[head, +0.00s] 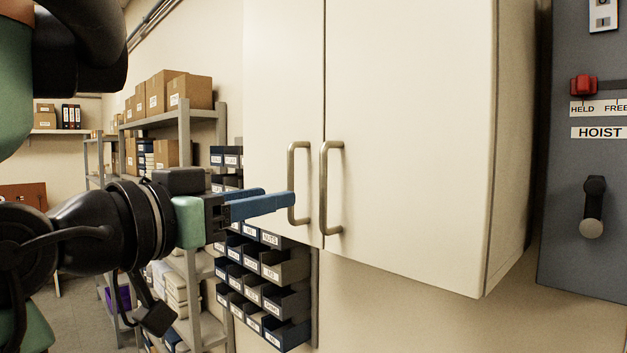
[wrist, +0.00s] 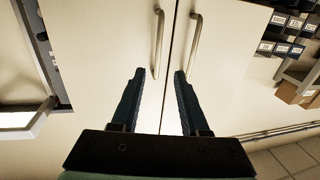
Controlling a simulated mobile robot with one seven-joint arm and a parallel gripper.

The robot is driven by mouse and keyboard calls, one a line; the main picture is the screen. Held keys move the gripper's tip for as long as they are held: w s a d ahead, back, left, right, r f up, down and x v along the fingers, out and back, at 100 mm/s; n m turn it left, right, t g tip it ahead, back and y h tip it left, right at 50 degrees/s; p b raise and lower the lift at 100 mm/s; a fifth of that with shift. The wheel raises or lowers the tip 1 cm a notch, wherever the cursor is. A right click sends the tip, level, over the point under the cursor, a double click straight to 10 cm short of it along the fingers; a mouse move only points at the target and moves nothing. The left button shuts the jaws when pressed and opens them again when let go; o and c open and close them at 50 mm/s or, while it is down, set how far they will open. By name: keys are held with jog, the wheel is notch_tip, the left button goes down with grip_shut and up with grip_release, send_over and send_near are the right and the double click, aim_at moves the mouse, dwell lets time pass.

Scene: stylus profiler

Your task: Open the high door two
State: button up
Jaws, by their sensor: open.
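A cream wall cabinet has two tall doors, a left door (head: 284,80) and a right door (head: 410,130), both looking shut. No number shows on either, so I cannot tell which is two. The left door has a metal bar handle (head: 293,180); the right door has a matching one (head: 324,190). My gripper (head: 279,197) is open and empty, its blue fingers pointing at the handles from the left. The wrist view looks upside down. There, the right door's handle (wrist: 159,45) lines up with the gap between my fingers (wrist: 158,75); the left door's handle (wrist: 193,45) lies outside it. Contact is unclear.
A grey panel (head: 575,140) marked HOIST, with a red switch and a black lever, stands right of the cabinet. Labelled bins (head: 285,270) hang below and left of it. Shelves with cardboard boxes (head: 190,92) stand behind my arm. Wall below the cabinet is bare.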

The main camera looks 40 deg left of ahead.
aim_at(321, 186)
jog(key=w+p, duration=0.2)
jog(key=w, duration=0.1)
jog(key=w+p, duration=0.2)
jog(key=w, duration=0.2)
jog(key=w+a+p, duration=0.1)
jog(key=w+p, duration=0.1)
jog(key=w, duration=0.2)
jog(key=shift+w+r, duration=0.15)
jog(key=shift+r, duration=0.1)
jog(key=shift+w+f+p, duration=0.15)
jog(key=shift+w+p, duration=0.15)
jog(key=shift+w, duration=0.35)
grip_shut()
dwell(0.4)
